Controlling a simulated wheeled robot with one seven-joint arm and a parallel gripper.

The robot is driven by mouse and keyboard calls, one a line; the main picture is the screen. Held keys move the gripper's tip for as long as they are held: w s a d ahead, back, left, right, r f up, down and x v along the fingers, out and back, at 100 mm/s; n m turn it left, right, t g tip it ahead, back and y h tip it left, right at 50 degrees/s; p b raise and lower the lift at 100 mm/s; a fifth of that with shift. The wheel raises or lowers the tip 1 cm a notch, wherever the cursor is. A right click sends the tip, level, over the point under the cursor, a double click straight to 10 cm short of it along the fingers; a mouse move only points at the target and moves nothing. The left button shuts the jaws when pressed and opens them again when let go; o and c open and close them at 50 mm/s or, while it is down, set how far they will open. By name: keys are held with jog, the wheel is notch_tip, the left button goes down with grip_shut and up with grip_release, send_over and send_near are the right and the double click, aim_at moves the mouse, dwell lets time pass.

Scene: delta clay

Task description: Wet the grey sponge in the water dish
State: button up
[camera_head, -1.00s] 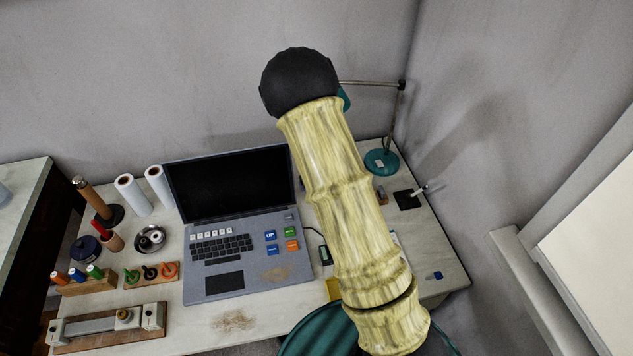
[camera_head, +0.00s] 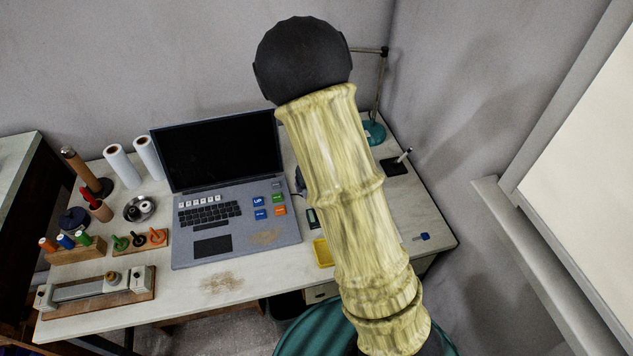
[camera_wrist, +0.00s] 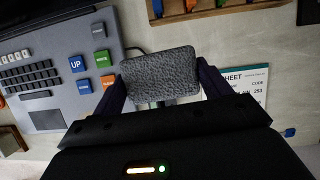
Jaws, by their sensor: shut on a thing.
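The grey sponge (camera_wrist: 160,73), a speckled rectangular block, is in my gripper (camera_wrist: 163,90) in the wrist view. The dark fingers stand on its left and right sides, shut on it, above the desk. In the head view my arm hides the gripper and sponge. I cannot tell which thing is the water dish. A yellow shallow tray or dish (camera_head: 322,253) is at the desk's front edge, partly behind my arm, and its contents are unclear. A small round steel bowl (camera_head: 131,212) stands left of the laptop.
An open laptop (camera_head: 185,258) fills the middle of the desk (camera_head: 185,293). Spools, white rolls and a wooden-based tool (camera_head: 95,303) crowd the left. A teal lamp (camera_head: 373,131) and small black stand (camera_head: 394,167) are at the back right. A printed sheet (camera_wrist: 252,88) lies beside the gripper.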

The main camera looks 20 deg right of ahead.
jog(key=o, duration=0.3)
jog(key=shift+c, duration=0.9)
jog(key=shift+w+d+r, duration=0.1)
jog(key=shift+d+r, duration=0.05)
jog(key=w+d+r+m+g+h+p, duration=0.2)
jog(key=d+r+m+g+h+p, duration=0.45)
jog(key=m+p, duration=1.05)
jog(key=s+a+r+m+g+y+p, duration=0.1)
jog(key=s+a+r+m+y+p, duration=0.1)
jog(key=m, duration=0.7)
jog(key=s+a+r+m+g+y+p, duration=0.1)
jog(key=s+a+r+m+y+p, duration=0.1)
jog(key=m+p, duration=0.6)
jog(key=a+r+m+y, duration=0.1)
jog(key=a+m+y, duration=0.1)
jog(key=a, duration=0.1)
jog(key=shift+s+a+r, duration=0.3)
jog(key=shift+a, duration=0.1)
